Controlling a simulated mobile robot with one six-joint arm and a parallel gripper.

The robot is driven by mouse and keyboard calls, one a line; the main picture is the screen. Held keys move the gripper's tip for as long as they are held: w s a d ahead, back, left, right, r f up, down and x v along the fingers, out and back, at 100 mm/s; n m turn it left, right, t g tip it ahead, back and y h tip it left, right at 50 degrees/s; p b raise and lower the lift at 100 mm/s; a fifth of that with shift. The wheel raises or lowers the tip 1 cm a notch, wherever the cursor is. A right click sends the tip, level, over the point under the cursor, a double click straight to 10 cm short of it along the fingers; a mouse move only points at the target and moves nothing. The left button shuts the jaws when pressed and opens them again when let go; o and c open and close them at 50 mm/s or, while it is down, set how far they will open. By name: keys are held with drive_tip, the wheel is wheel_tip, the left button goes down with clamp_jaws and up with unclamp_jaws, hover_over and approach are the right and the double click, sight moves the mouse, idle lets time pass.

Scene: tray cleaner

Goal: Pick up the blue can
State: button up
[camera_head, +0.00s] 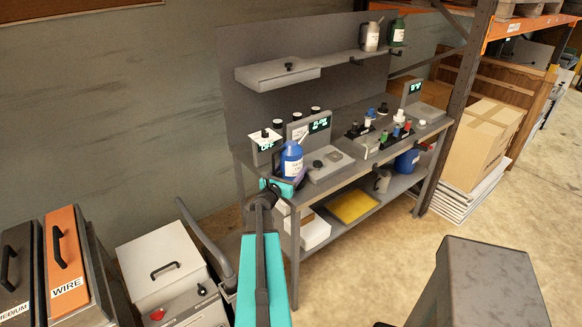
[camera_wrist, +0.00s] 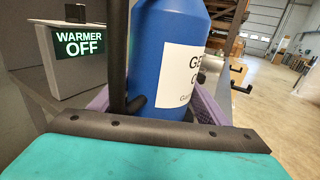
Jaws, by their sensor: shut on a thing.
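The blue can (camera_head: 291,164) has a white label and a narrow neck, and is upright at the left front of the workbench. In the head view my gripper (camera_head: 288,180) is small at the end of my teal arm. The can's base is hidden, so I cannot tell whether it touches the bench.
A warmer box (camera_wrist: 85,55) reading "WARMER OFF" stands close left of the can. The bench (camera_head: 345,175) holds another display unit (camera_head: 319,125) and several small bottles. A shelf (camera_head: 280,74) hangs above. Another blue container (camera_head: 407,161) sits on the lower shelf.

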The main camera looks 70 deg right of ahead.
drive_tip(key=shift+r, duration=0.2)
drive_tip(key=shift+r+b, duration=0.75)
drive_tip(key=shift+r, duration=0.7)
drive_tip(key=shift+s+a+r, duration=0.1)
drive_tip(key=shift+a+r, duration=0.05)
drive_tip(key=shift+a, duration=0.2)
drive_tip(key=s+a+r, duration=0.1)
drive_tip(key=a, duration=0.9)
drive_tip(key=shift+a+r, duration=0.15)
drive_tip(key=shift+r, duration=0.05)
drive_tip(key=shift+a, duration=0.1)
drive_tip(key=p, duration=1)
approach(291, 163)
drive_tip(key=shift+s+a+f, duration=0.15)
drive_tip(key=shift+s+a, duration=0.1)
drive_tip(key=shift+a, duration=0.2)
drive_tip(key=shift+s+a+f, duration=0.15)
drive_tip(key=shift+s+a, duration=0.15)
drive_tip(key=shift+a, duration=0.15)
